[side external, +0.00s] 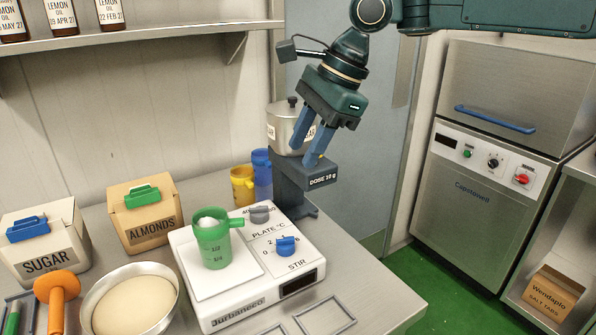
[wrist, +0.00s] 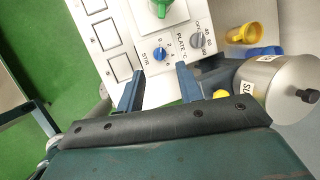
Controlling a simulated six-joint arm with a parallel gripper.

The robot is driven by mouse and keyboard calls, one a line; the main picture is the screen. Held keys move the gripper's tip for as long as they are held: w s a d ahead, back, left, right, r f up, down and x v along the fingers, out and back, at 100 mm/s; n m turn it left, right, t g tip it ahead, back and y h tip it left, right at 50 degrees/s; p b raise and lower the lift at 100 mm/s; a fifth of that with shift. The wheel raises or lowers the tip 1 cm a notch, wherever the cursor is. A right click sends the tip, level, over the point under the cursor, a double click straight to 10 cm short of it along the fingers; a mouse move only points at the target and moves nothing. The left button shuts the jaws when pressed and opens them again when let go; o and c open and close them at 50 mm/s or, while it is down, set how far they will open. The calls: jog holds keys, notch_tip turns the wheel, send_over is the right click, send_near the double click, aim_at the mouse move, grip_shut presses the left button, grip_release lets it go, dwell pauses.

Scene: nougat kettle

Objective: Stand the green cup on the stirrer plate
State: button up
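The green cup (side external: 213,245) stands upright on the pale square plate (side external: 188,256) of the white stirrer unit (side external: 240,314), with white material showing in its top. Its handle points right. Part of it shows at the top edge of the wrist view (wrist: 160,9). My gripper (side external: 307,152) is up and to the right of the cup, clear of it, near the grey dosing stand. In the wrist view my gripper's two blue fingers (wrist: 159,73) are apart with nothing between them. The stirrer's blue STIR knob (side external: 286,246) and grey PLATE knob (side external: 259,214) are right of the cup.
A dosing stand (side external: 292,184) with a metal hopper (side external: 285,126) stands behind the stirrer. Yellow (side external: 242,187) and blue (side external: 262,168) cups stand beside it. Almonds (side external: 147,221) and sugar (side external: 46,240) boxes and a bowl (side external: 130,300) are at left.

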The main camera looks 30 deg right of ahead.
jog(key=s+d+r+n+t, duration=0.1)
jog(key=s+d+r+n, duration=0.1)
jog(key=s+d+n, duration=0.4)
jog(key=s+d+f+n+t+h, duration=0.1)
jog(key=s+d+f+n, duration=0.3)
jog(key=s, duration=0.7)
jog(key=s+d+f+n+t+h, duration=0.1)
jog(key=s+d+f+n, duration=0.3)
jog(key=s+d+n, duration=0.5)
jog(key=shift+s+d+h, duration=0.85)
jog(key=shift+d+h, duration=0.05)
jog(key=shift+d, duration=0.3)
